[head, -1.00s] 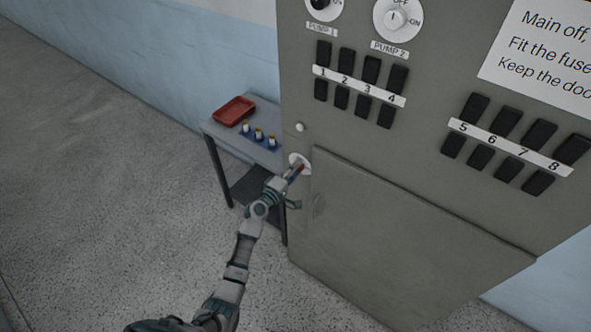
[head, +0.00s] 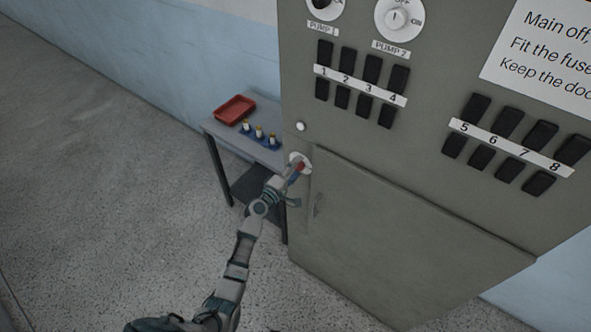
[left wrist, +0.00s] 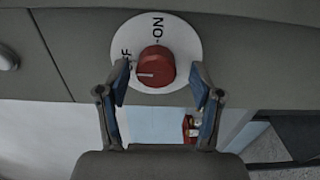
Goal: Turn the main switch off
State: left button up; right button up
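The main switch is a red knob (left wrist: 155,67) on a white round dial (left wrist: 182,37) marked ON and OFF. In the head view the red knob (head: 300,166) sits on the cabinet's left side, beside the lower door. My left gripper (left wrist: 159,77) is open, with one blue-padded finger on each side of the knob. Gaps show between the fingers and the knob in the wrist view. In the head view my left gripper (head: 293,175) partly covers the dial. Which label the knob points to is hard to tell. My right gripper is not in view.
The grey cabinet (head: 420,150) carries black numbered switches, two pump dials and a white notice (head: 545,45). Its lower door (head: 400,240) looks shut. A small table (head: 215,128) at the left holds a red tray (head: 235,109) and several small fuses. Open floor lies at left.

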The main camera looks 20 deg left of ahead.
pick_arm(q)
jog(key=v, duration=1.2)
jog(key=shift+f, duration=0.1)
jog(key=s+f+m+g+y, duration=0.1)
jog(key=s+f+m+g, duration=0.2)
jog(key=f, duration=0.9)
jog(key=s+f+m+g+y, duration=0.15)
jog(key=s+f, duration=0.45)
jog(key=f, duration=0.6)
jog(key=s+f+m+g+y, duration=0.1)
jog(key=s+f+g+y, duration=0.2)
jog(key=f, duration=0.9)
jog(key=s+f+m+g, duration=0.2)
jog(key=s+f, duration=0.4)
jog(key=s, duration=0.7)
jog(key=s+f+m+g, duration=0.3)
jog(key=s+f+m, duration=0.2)
jog(key=s, duration=0.8)
jog(key=s+f+m+g, duration=0.3)
jog(key=s+f, duration=0.6)
jog(key=s, duration=0.4)
jog(key=shift+s+a+m+y+b, duration=0.25)
jog(key=shift+a+m+y+b, duration=0.1)
jog(key=shift+a+m, duration=0.25)
